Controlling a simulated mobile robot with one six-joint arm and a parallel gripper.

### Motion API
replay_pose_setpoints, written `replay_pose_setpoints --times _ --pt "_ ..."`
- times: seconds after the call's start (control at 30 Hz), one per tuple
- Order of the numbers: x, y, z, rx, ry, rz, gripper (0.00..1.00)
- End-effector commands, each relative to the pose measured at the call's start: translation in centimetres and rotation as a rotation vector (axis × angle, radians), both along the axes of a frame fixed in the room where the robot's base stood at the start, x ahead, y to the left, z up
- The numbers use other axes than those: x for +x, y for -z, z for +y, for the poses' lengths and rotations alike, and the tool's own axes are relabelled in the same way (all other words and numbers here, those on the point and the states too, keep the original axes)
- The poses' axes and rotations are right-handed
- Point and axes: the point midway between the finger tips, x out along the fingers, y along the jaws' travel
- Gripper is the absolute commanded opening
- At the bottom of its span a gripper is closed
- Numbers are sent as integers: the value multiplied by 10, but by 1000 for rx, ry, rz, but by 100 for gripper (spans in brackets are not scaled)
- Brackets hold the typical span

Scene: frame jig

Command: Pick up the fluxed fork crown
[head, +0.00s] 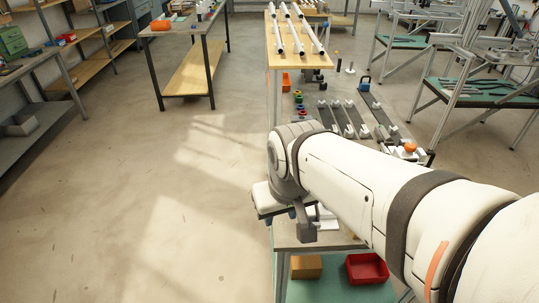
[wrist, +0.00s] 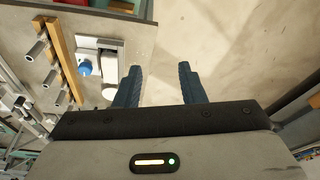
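My gripper (wrist: 159,88) is open, with its two dark blue fingers spread and only floor showing between them. In the head view, the end of my arm hangs over the near edge of a small bench (head: 287,240), and the fingers cannot be made out clearly. I cannot identify the fluxed fork crown for certain in either view. In the wrist view, wooden bars (wrist: 61,48) carry several short silver metal tubes (wrist: 37,50), left of the fingers. A white tray (wrist: 113,45) with a blue round item (wrist: 84,68) lies between them and my gripper.
A red bin (head: 366,268) and a tan box (head: 306,266) sit on the small bench's lower shelf. A wooden bench (head: 300,60) with white tubes stands behind. Dark rails (head: 350,118) and metal frames (head: 470,95) fill the right. Floor at the left is clear.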

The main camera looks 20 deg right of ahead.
Motion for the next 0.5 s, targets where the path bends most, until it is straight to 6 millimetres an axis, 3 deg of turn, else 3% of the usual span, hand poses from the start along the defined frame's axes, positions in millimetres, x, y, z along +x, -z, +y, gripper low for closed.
replay_pose_setpoints --times 0.07,0.27,0.37,0.5 --pt "0 0 0 0 0 0 37" --pt "10 1 -7 44 121 33 54" --pt "26 5 -20 117 327 85 62" --pt "57 18 -49 260 735 185 73"
